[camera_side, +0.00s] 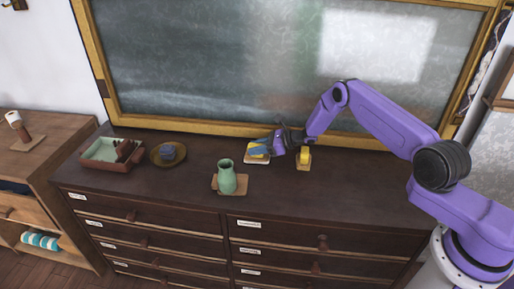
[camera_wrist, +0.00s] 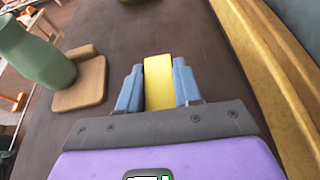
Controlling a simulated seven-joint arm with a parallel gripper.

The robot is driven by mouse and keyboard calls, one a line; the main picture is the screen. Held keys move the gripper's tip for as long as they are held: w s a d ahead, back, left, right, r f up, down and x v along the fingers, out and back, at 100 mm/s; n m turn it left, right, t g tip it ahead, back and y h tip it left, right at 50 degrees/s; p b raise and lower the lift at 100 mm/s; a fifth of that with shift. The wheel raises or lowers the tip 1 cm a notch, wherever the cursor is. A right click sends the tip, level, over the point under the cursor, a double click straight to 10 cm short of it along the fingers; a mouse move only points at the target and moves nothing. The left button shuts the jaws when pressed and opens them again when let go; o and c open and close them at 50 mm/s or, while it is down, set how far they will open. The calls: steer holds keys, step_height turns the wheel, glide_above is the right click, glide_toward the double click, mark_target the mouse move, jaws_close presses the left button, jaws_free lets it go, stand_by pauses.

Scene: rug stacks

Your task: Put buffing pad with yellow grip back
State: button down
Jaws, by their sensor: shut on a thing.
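My gripper (camera_wrist: 159,88) is shut on a yellow grip (camera_wrist: 158,80), with one blue finger on each side in the wrist view. In the side view my gripper (camera_side: 260,147) is low over the dresser top, below the chalkboard. The yellow grip (camera_side: 261,154) shows partly behind the blue fingers. A pale flat piece (camera_side: 257,161) lies just below it; I cannot tell whether it is the pad or a board under it. A second yellow-topped object (camera_side: 304,155) stands on a small wooden board to the right of my gripper.
A green vase (camera_side: 227,177) stands on a wooden board (camera_wrist: 92,78) nearer the front. A brass dish (camera_side: 155,155) with a dark bluish thing and a tray (camera_side: 84,157) stand to the left. The chalkboard frame (camera_side: 200,127) borders the back. The dresser's right part is clear.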

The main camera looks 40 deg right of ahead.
steer(key=shift+f, duration=0.15)
steer(key=c, duration=0.8)
jaws_free()
